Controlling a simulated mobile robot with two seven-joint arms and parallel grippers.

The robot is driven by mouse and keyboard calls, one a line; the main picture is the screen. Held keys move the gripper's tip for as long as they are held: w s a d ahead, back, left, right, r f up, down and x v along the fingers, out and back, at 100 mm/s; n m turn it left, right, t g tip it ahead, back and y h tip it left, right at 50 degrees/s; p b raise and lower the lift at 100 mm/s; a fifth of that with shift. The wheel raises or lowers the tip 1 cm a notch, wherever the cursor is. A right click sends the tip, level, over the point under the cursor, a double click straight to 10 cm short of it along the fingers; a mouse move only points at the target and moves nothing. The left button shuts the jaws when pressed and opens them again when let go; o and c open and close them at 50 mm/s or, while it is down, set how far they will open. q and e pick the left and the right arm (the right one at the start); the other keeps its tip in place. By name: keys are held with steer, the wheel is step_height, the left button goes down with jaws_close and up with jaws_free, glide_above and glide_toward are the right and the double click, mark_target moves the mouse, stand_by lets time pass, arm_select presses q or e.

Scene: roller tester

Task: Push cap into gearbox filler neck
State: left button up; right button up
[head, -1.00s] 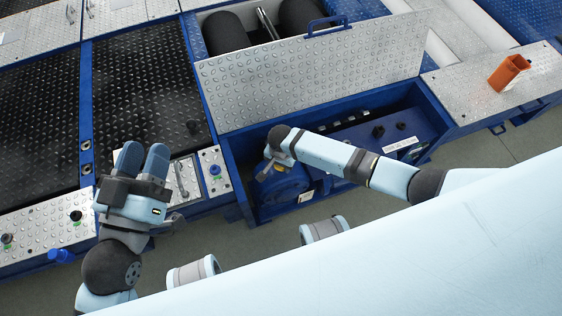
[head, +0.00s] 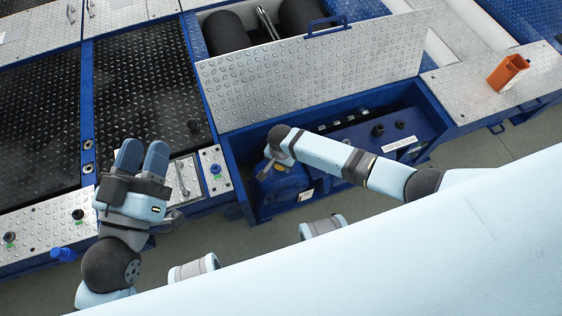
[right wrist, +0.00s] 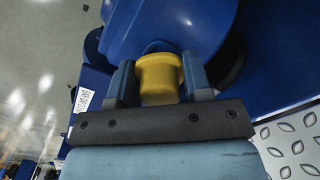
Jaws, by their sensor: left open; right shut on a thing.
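The yellow cap (right wrist: 160,78) is between the two fingers of my right gripper (right wrist: 158,82) in the right wrist view, and the gripper is shut on it. The cap's far end meets or lies very close to the rounded blue gearbox (right wrist: 185,25); I cannot tell how far it sits in the neck. The filler neck is hidden behind the cap. In the head view my right gripper (head: 266,168) reaches down to the blue gearbox (head: 285,188) inside the open bay. My left gripper (head: 142,157) is open and empty, above the panel at the left.
A raised tread-plate lid (head: 310,72) stands behind the bay (head: 240,190). An orange holder (head: 507,72) stands on the plate at the right. A control panel (head: 216,172) is left of the bay. A blue bottle-like item (head: 62,254) is at lower left.

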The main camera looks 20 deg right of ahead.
arm_select(q)
steer(key=shift+f, duration=0.3)
arm_select(e)
steer(key=shift+f, duration=0.4)
steer(key=o, duration=1)
arm_select(q)
steer(key=s+a+f+g+y+p, duration=0.1)
steer(key=a+f+g+y+p, duration=0.3)
steer(key=f, duration=0.7)
steer(key=shift+s+a+g+p, duration=0.3)
steer(key=shift+a+g+p, duration=0.1)
steer(key=shift+p, duration=0.45)
arm_select(e)
steer(key=shift+r, duration=6.9)
